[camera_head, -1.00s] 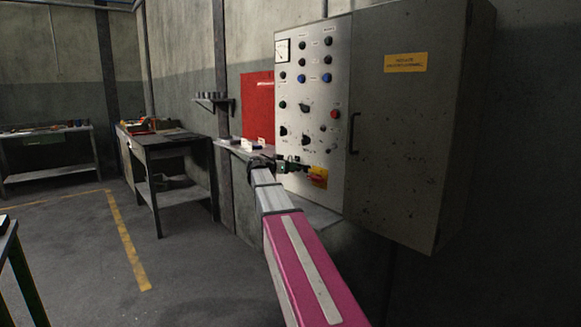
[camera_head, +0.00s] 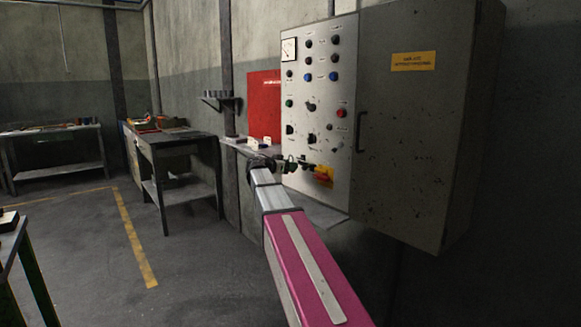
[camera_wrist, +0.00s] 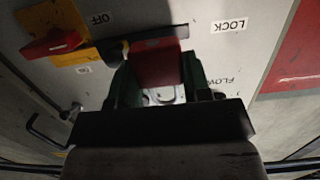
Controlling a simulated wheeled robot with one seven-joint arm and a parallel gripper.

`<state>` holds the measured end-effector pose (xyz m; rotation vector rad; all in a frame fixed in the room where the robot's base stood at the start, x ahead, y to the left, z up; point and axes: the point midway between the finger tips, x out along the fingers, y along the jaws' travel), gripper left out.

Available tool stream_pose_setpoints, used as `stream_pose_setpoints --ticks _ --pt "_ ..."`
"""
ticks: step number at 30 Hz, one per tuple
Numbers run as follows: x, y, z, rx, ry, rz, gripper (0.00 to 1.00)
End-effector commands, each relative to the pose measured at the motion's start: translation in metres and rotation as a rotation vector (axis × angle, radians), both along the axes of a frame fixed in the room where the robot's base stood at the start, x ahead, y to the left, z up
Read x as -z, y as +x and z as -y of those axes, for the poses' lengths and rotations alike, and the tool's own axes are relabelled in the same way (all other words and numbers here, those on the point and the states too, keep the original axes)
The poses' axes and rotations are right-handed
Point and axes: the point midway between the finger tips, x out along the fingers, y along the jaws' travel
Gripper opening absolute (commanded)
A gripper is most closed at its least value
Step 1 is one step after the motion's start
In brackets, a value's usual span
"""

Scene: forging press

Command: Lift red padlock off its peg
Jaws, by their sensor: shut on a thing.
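The red padlock (camera_wrist: 158,66) shows in the wrist view, between the two dark green fingers of my gripper (camera_wrist: 160,75). My gripper is shut on it, close in front of the control panel face. A dark bar, likely the peg (camera_wrist: 178,34), crosses at the padlock's far end. I cannot tell whether the padlock still touches it. In the head view my gripper (camera_head: 294,163) is at the lower part of the panel, left of the yellow and red switch (camera_head: 323,176). The padlock is too small to make out there.
The control cabinet (camera_head: 410,130) stands at the right with its dark door handle (camera_head: 361,131). The rotary switch (camera_wrist: 56,43) with a red handle is close beside my gripper in the wrist view. A red board (camera_head: 264,105) and a narrow shelf (camera_head: 240,145) are behind. Workbenches (camera_head: 172,140) stand at left.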

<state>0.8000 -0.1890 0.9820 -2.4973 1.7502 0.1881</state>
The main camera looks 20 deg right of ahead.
Motion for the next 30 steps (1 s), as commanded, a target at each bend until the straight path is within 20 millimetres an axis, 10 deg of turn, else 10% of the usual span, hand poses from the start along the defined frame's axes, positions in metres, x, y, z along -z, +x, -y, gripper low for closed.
stream_pose_setpoints --ticks 30 --pt "0.000 -0.021 -0.057 -0.001 -0.001 0.000 0.19"
